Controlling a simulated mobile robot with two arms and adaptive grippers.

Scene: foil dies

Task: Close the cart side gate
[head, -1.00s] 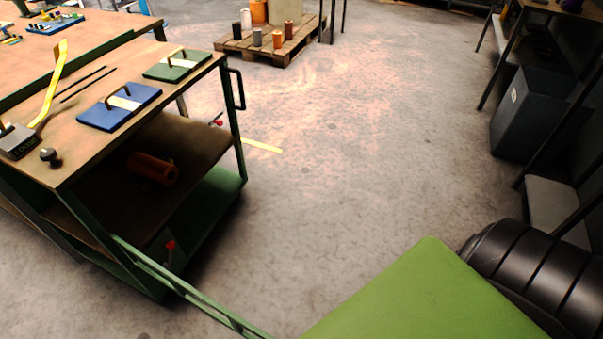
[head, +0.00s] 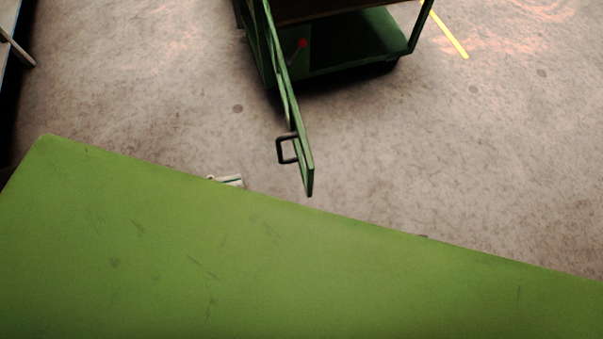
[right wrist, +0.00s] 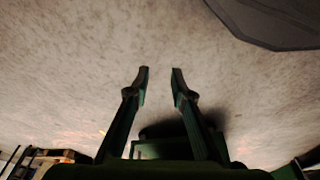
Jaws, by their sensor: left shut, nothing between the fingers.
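The green cart (head: 372,45) stands at the top of the head view, cut off by the upper edge. Its side gate (head: 307,172) is a narrow green frame standing open, swung out from the cart's left side toward me. A dark handle (head: 282,149) sits on the left face of the gate near its free end. A red knob (head: 303,43) shows beside the gate's hinged end. My right gripper (right wrist: 160,72) is open and empty in the right wrist view.
Bare grey floor (head: 150,90) lies left of the gate and in front of the cart. A yellow floor strip (head: 449,36) lies right of the cart. A dark flat shape (right wrist: 275,20) fills the upper right of the right wrist view.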

